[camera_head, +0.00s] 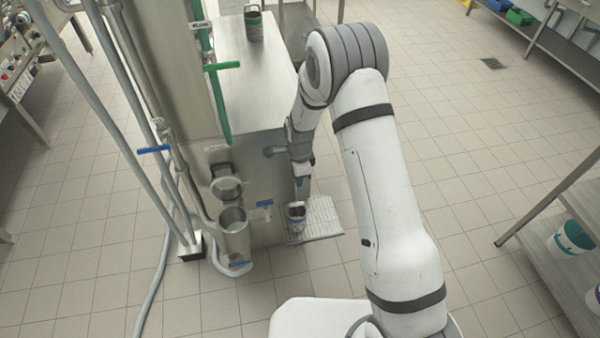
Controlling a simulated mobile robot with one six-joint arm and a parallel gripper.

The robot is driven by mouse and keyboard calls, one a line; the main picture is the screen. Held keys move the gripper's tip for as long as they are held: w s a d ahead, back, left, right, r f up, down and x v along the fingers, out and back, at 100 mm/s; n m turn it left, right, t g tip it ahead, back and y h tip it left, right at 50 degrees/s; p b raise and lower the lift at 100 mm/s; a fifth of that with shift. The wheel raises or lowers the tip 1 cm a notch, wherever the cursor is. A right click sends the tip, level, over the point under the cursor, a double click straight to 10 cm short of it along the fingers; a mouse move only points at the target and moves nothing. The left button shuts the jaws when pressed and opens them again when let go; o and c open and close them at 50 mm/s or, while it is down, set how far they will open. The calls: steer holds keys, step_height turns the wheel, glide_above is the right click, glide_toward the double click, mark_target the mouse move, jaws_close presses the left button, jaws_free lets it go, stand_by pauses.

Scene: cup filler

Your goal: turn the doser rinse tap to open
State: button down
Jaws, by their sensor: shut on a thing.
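My gripper (301,199) points down at the right side of the steel machine and is shut on the rim of a small metal cup (297,222). The cup is upright, over or on a ridged drip tray (322,217); contact with the tray is hard to tell. A small blue-handled tap (264,203) is on the machine's front, just left of the cup and apart from my gripper. Other blue handles are below the round metal vessel (240,263) and on the left pipe (153,150). Labels are too small to read, so I cannot tell which is the doser rinse tap.
An open metal vessel (233,220) with a round lid (226,188) is left of the tap. A green-handled valve (222,66) stands above on a green pipe. A dark container (253,24) is on the steel top. Shelving (562,262) is at right; tiled floor between is clear.

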steer(key=shift+f, duration=0.1)
stand_by(0.5)
steer(key=c, duration=1.5)
jaws_free()
steer(key=shift+a, duration=0.1)
step_height(320, 180, up, 7)
steer(key=shift+r+b, duration=0.2)
steer(key=shift+b, duration=0.85)
steer(key=shift+r, duration=0.25)
